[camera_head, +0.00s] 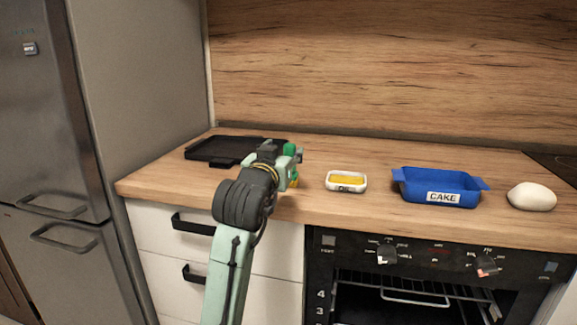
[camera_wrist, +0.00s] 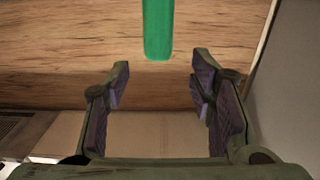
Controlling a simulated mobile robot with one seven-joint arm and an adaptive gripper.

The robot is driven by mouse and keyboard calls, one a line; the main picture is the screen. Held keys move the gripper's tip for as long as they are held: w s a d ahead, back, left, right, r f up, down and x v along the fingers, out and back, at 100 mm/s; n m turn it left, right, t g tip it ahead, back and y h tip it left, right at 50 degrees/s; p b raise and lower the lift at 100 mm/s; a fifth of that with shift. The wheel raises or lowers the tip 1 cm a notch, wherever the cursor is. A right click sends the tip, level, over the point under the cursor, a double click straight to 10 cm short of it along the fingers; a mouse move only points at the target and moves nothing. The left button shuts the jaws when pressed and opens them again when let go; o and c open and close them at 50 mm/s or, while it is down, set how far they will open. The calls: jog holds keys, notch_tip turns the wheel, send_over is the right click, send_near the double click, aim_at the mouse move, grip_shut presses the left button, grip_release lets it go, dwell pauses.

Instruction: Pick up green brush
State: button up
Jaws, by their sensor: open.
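The green brush (camera_head: 290,150) is on the wooden counter beside my gripper in the head view, partly hidden by it. In the wrist view, the green brush (camera_wrist: 158,30) shows as a plain green bar coming in from the top edge. Its lower end lies just above the gap between the fingertips, roughly centred. My gripper (camera_wrist: 161,64) is open, with nothing between its fingers. In the head view, my gripper (camera_head: 284,163) is over the front part of the counter, and its fingers are hard to make out.
A black tray (camera_head: 205,151) lies behind and left of my gripper. To the right are a small white dish with yellow contents (camera_head: 332,186), a blue pan labelled CAKE (camera_head: 408,188) and a pale rounded lump (camera_head: 531,196). A fridge (camera_head: 140,90) bounds the left.

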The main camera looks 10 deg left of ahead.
aim_at(289, 146)
jog(key=shift+w+d+p, duration=0.1)
jog(key=shift+w+p, duration=0.7)
jog(key=shift+w, duration=2.2)
jog(key=shift+c, duration=0.5)
grip_shut()
